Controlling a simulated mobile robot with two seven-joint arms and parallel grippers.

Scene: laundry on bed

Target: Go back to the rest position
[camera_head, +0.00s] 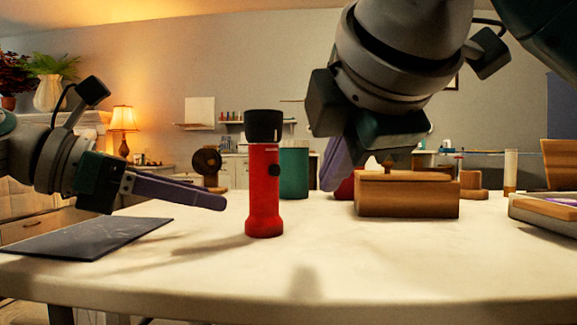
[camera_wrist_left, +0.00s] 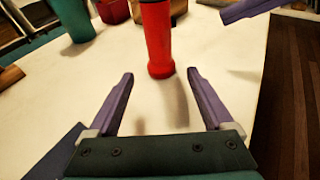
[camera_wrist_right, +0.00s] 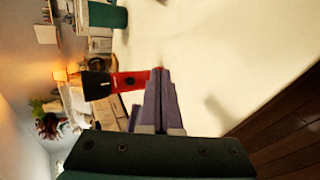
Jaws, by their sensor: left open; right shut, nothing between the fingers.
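A red flashlight with a black head (camera_head: 264,180) stands upright on the white table (camera_head: 330,270). My left gripper (camera_head: 222,204) is to the left of the flashlight, above the table, open and empty. In the left wrist view its two purple fingers (camera_wrist_left: 160,76) are spread apart, with the flashlight (camera_wrist_left: 157,38) standing beyond them. My right gripper (camera_head: 333,180) is raised to the right of the flashlight, fingers pointing down. In the right wrist view its fingers (camera_wrist_right: 160,74) are together with nothing between them, and the flashlight (camera_wrist_right: 130,81) shows behind their tips.
A dark flat panel (camera_head: 85,238) lies at the table's left. A green cylinder (camera_head: 294,172) stands behind the flashlight. A wooden box (camera_head: 407,197) sits behind and below my right gripper. A wooden-trimmed tray (camera_head: 540,213) is at the right edge. The front of the table is clear.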

